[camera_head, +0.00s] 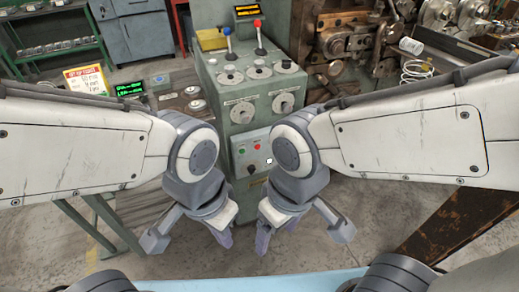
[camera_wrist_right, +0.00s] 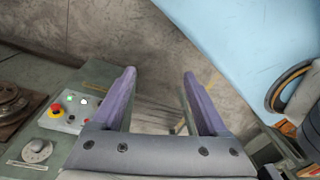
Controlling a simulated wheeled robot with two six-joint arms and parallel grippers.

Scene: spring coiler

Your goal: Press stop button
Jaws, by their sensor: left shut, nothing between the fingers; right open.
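A small grey control box (camera_head: 254,139) is on the front of the green machine, between my two arms in the head view. It carries a red button (camera_head: 257,147), a green button and a white one. My left gripper (camera_head: 224,238) is shut and empty, below and left of the box. My right gripper (camera_head: 263,240) is below the box in the head view. It is open and empty in the wrist view (camera_wrist_right: 158,75), apart from the buttons.
The green machine cabinet (camera_head: 235,88) has dials and red and blue levers on top. A rusty coiler (camera_head: 345,45) stands right of it, with a wire coil (camera_head: 416,72). A yellow sign (camera_head: 88,80) and a green display (camera_head: 130,89) are at left. Concrete floor is open below.

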